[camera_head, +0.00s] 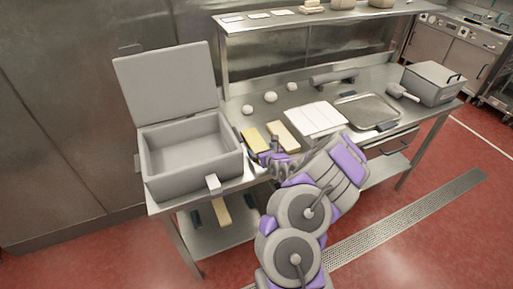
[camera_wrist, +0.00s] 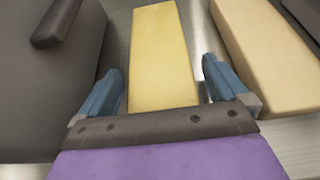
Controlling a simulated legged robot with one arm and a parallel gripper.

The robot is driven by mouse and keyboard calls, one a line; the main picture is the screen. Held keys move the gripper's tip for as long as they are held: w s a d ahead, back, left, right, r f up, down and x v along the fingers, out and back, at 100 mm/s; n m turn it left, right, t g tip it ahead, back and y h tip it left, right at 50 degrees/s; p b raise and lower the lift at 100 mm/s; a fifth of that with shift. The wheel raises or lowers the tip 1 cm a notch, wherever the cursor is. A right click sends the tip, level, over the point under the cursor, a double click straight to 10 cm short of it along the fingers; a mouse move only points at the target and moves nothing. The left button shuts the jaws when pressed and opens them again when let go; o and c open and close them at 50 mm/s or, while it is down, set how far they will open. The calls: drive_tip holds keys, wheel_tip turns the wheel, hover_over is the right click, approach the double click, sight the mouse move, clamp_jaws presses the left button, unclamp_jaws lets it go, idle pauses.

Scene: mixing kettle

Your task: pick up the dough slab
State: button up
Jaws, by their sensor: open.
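Two slabs lie side by side on the steel table, and I cannot tell from the look alone which one is the dough. The yellow slab (camera_head: 254,138) is on the left, and the paler tan slab (camera_head: 284,136) is on the right. In the wrist view the yellow slab (camera_wrist: 162,55) lies between the blue fingers of my gripper (camera_wrist: 162,82), with a gap on each side. The tan slab (camera_wrist: 266,55) is just outside the right finger. My gripper is open and holds nothing. In the head view my arm partly hides the fingertips.
An open grey kettle (camera_head: 190,160) with its lid raised stands close on the left. White sheets (camera_head: 316,118), a metal tray (camera_head: 368,111), a scoop (camera_head: 400,92) and a lidded grey box (camera_head: 433,83) are to the right. Several white balls (camera_head: 270,97) lie behind the slabs.

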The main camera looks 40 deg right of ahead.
drive_tip(key=shift+w+d+f, duration=0.1)
drive_tip(key=shift+w+f, duration=0.05)
drive_tip(key=shift+w, duration=0.35)
drive_tip(key=c, duration=1.3)
drive_tip(key=shift+c, duration=0.2)
drive_tip(key=shift+r, duration=0.75)
wheel_tip(320, 180, up, 3)
drive_tip(key=shift+s+f+p, duration=0.1)
drive_tip(key=shift+f+p, duration=0.05)
drive_tip(key=shift+p, duration=0.5)
drive_tip(key=s+a+p, duration=0.2)
drive_tip(key=s+p, duration=0.1)
drive_tip(key=s, duration=0.4)
drive_tip(key=s+a+p, duration=0.3)
drive_tip(key=s, duration=0.4)
drive_tip(key=shift+s+a+r, duration=0.35)
drive_tip(key=shift+s+r, duration=0.05)
